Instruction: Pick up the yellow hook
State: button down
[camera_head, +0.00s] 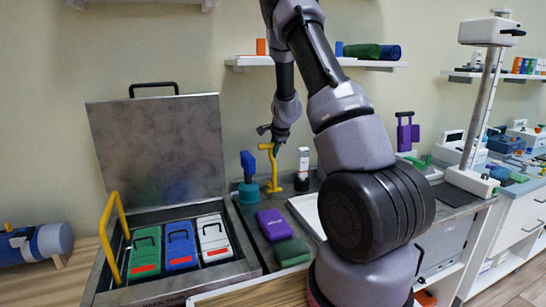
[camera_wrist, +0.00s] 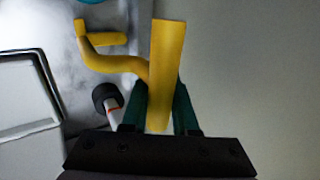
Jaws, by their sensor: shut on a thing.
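The yellow hook (camera_head: 272,170) stands upright over the counter in the head view, with a bar at its top and a curved lower part. My gripper (camera_head: 277,147) is at its upper end, from above and behind. In the wrist view the hook (camera_wrist: 163,65) lies between the two dark green fingers of my gripper (camera_wrist: 160,112), which are shut on it. Its curved part reaches to the upper left. I cannot tell whether its lower end touches the counter.
A blue tool (camera_head: 248,180) stands just left of the hook, and a white-and-black device (camera_head: 303,165) just right. Purple (camera_head: 272,224) and green (camera_head: 292,251) cases lie in front. An open metal box (camera_head: 232,262) with several cases stands left; its lid (camera_head: 158,150) is raised.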

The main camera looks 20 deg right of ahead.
notch_tip(320, 180, up, 5)
jog(key=s, duration=1.9)
jog(key=shift+s+f, duration=0.25)
jog(key=shift+s, duration=0.05)
